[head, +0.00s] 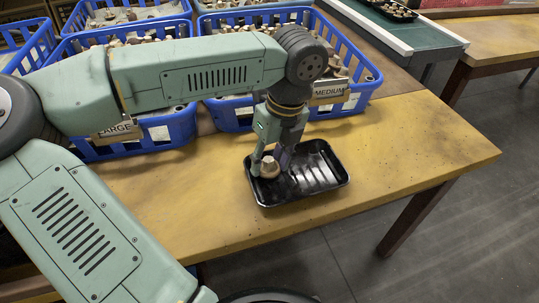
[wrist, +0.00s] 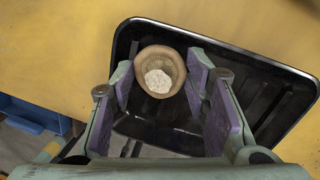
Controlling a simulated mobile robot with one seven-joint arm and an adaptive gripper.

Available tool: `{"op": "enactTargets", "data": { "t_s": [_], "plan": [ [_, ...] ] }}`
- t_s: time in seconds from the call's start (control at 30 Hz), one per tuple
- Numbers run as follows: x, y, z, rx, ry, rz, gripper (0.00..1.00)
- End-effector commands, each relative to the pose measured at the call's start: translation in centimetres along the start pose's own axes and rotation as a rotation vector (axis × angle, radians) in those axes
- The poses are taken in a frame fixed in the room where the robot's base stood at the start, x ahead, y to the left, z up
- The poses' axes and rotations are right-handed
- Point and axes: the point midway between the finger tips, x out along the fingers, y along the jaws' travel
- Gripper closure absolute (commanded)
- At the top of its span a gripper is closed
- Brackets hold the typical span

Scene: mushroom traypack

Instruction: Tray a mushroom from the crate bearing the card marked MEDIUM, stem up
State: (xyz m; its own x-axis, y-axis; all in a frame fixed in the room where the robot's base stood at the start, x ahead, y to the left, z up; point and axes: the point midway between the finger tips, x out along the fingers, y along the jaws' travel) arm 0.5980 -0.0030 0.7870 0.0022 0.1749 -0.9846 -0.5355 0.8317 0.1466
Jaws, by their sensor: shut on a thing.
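My gripper (head: 268,166) is shut on a mushroom (head: 270,169) over the left part of the black tray (head: 325,188). In the wrist view, the mushroom (wrist: 160,72) sits between the purple pads of my gripper (wrist: 161,80). Its pale stem end faces the wrist camera, with the brown cap around it, so the stem points up. The tray (wrist: 270,62) is below it; I cannot tell whether the mushroom touches the tray floor. The crate with the MEDIUM card (head: 328,91) is a blue basket (head: 362,88) behind the tray, partly hidden by my arm.
The blue crate with the LARGE card (head: 116,131) stands to the left, and more blue crates of mushrooms are behind. The yellow table (head: 430,145) is clear to the right of the tray. A green conveyor (head: 400,30) stands at the back right.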

Motion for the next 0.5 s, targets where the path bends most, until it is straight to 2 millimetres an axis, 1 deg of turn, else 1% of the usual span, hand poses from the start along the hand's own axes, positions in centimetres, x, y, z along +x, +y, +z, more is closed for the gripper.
{"op": "enactTargets", "data": {
  "t_s": [0.3, 0.33, 0.5],
  "plan": [
    [-0.03, 0.00, 0.01, 0.000, 0.000, 0.000, 0.71],
    [-0.03, 0.00, 0.01, 0.000, 0.000, 0.000, 0.56],
    [-0.04, 0.01, 0.01, 0.000, 0.000, 0.000, 0.45]
  ]
}}
